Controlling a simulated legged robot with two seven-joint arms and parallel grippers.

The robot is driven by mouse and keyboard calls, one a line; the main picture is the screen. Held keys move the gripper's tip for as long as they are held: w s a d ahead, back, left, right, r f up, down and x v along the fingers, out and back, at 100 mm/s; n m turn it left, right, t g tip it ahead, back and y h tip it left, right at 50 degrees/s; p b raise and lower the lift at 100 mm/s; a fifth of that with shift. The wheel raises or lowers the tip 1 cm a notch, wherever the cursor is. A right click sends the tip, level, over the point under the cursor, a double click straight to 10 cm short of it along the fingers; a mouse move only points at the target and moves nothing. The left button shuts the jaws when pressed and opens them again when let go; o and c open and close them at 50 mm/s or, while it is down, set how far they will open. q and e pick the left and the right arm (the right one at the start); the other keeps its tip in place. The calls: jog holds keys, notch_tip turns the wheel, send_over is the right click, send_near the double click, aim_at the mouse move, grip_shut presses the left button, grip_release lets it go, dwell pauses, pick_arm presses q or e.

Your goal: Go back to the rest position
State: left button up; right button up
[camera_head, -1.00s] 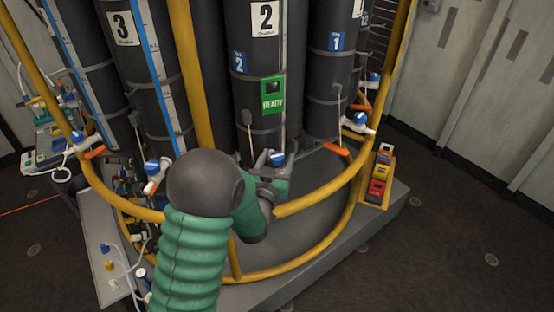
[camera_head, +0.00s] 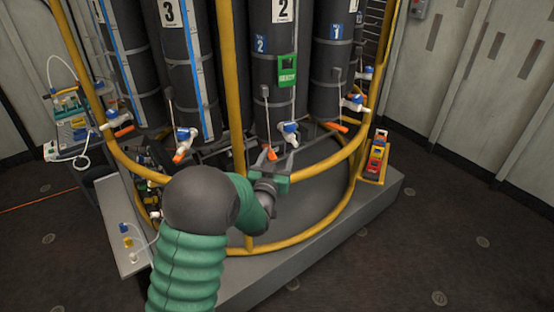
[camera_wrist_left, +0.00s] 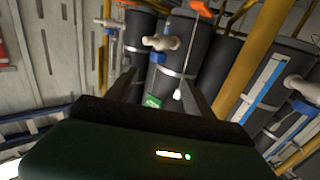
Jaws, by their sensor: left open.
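My left gripper (camera_head: 275,160) is open and empty, over the yellow rail at the front of the black cylinders. Its two fingers also show spread apart in the left wrist view (camera_wrist_left: 160,92). A valve with a blue cap (camera_head: 289,130) is just beyond the fingertips, at the foot of cylinder 2 (camera_head: 272,65). Its orange lever (camera_head: 270,153) points down. In the wrist view nothing is held between the fingers, and a cylinder stands behind them. My right gripper is not in view.
The yellow rail (camera_head: 310,232) curves around the cylinders on a grey platform (camera_head: 385,205). Other valves (camera_head: 185,138) sit along the cylinders. A yellow rack of coloured items (camera_head: 375,160) stands at the right. The floor at the right is clear.

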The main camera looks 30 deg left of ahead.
pick_arm(q)
jog(key=s+d+f+m+g+h+p, duration=0.2)
jog(key=s+d+f+g+h, duration=0.2)
jog(key=s+d+f+g, duration=0.7)
jog(key=s+d+g, duration=0.1)
jog(key=s, duration=0.8)
jog(key=s+d+m+g+h+p, duration=0.1)
jog(key=s+d+g, duration=0.1)
jog(key=s, duration=0.7)
jog(key=shift+s+d+f+g, duration=0.3)
jog(key=shift+s+d+f, duration=0.1)
jog(key=shift+d, duration=0.4)
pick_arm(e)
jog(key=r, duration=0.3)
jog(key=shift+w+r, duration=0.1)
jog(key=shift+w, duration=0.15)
